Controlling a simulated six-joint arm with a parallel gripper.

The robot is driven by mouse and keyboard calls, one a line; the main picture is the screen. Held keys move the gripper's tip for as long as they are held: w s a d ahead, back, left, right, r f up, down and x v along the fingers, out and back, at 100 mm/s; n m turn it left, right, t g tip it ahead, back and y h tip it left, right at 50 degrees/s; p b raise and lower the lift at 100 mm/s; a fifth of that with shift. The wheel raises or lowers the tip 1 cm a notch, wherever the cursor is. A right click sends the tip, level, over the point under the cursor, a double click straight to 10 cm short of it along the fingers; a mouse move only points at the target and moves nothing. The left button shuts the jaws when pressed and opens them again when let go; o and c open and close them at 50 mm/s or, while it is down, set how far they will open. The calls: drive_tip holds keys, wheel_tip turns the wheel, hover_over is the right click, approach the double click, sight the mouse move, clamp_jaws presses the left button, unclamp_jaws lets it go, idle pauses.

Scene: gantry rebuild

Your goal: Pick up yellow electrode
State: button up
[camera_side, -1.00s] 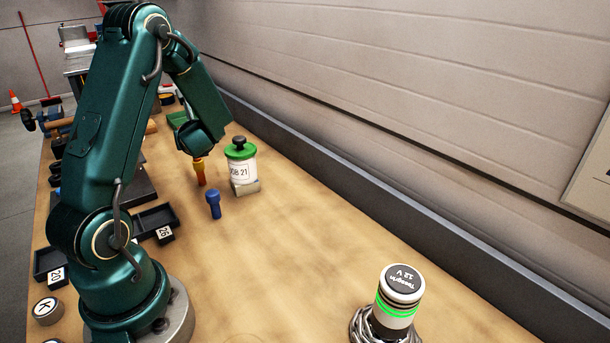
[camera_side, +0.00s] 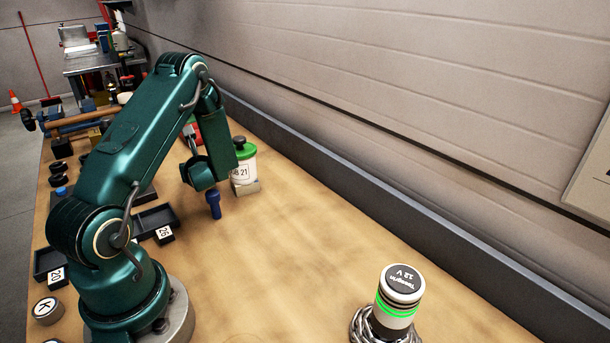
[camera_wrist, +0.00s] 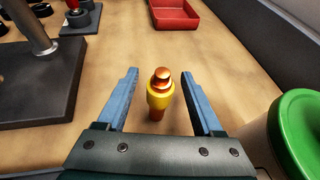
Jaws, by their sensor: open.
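The yellow electrode (camera_wrist: 160,95) stands upright on the bench in the wrist view, with a copper-coloured tip and lower end. My gripper (camera_wrist: 159,76) is open, with one blue finger on each side of the electrode. A gap of bench shows between the electrode and each finger, and nothing is held.
A green-lidded jar (camera_side: 243,172) stands close by; its lid (camera_wrist: 302,125) is right of my gripper. A red tray (camera_wrist: 173,14) lies beyond, and a dark plate (camera_wrist: 35,95) lies left.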

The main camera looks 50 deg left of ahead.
drive_tip(key=shift+x, duration=0.8)
clamp_jaws()
drive_tip(key=shift+r, duration=0.15)
